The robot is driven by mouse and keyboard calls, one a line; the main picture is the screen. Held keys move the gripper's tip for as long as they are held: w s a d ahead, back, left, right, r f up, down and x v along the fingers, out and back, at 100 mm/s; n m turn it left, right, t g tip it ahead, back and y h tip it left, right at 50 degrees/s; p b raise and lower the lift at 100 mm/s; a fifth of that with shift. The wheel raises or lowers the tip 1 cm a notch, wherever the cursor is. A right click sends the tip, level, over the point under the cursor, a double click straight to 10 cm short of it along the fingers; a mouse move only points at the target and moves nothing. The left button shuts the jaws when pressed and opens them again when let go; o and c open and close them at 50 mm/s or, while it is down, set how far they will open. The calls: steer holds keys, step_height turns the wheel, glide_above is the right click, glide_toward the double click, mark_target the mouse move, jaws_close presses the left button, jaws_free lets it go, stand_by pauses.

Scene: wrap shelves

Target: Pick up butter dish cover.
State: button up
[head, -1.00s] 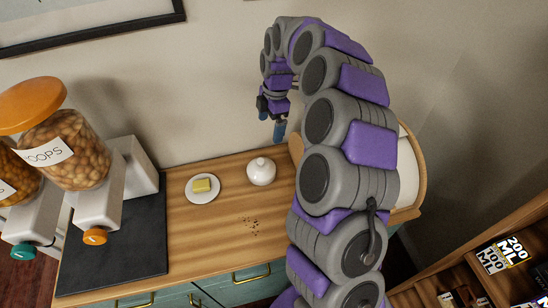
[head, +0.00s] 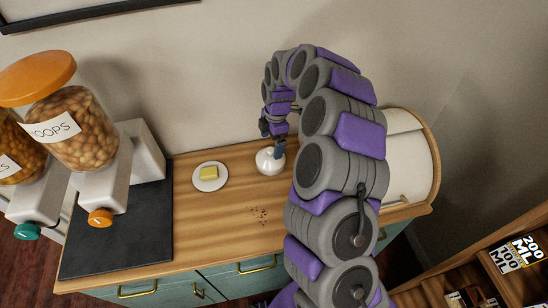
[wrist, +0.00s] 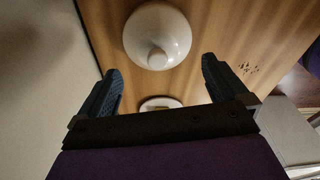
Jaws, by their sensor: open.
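The butter dish cover is a white, round dome with a small knob (head: 267,164), standing on the wooden counter. In the wrist view the cover (wrist: 157,33) lies ahead of the fingertips, its knob roughly centred between them. My gripper (head: 272,137) is above the cover in the head view, partly hidden by my own arm. In the wrist view my gripper (wrist: 162,72) has its two blue fingers spread wide with nothing between them. A white plate (head: 197,181) with yellow butter (head: 209,173) sits to the left of the cover.
Cereal dispensers (head: 75,135) stand on a black mat (head: 125,235) at the left. A white bread bin (head: 408,160) with wooden trim stands right of my arm. Crumbs (head: 259,213) lie in front of the cover. The wall is close behind the counter.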

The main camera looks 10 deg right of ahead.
mark_target(271, 149)
steer(key=a+f, duration=0.1)
steer(key=f+b, duration=0.1)
steer(key=a+f, duration=0.1)
steer(key=shift+w+a+f, duration=0.1)
steer(key=shift+a+f, duration=0.2)
steer(key=shift+f, duration=0.1)
steer(key=d, duration=0.1)
steer(key=d+f, duration=0.1)
steer(key=d, duration=0.1)
steer(key=shift+d, duration=0.1)
steer(key=shift+a, duration=0.9)
steer(key=c, duration=0.6)
steer(key=shift+d+f, duration=0.1)
steer(key=shift+d, duration=0.2)
steer(key=c, duration=0.5)
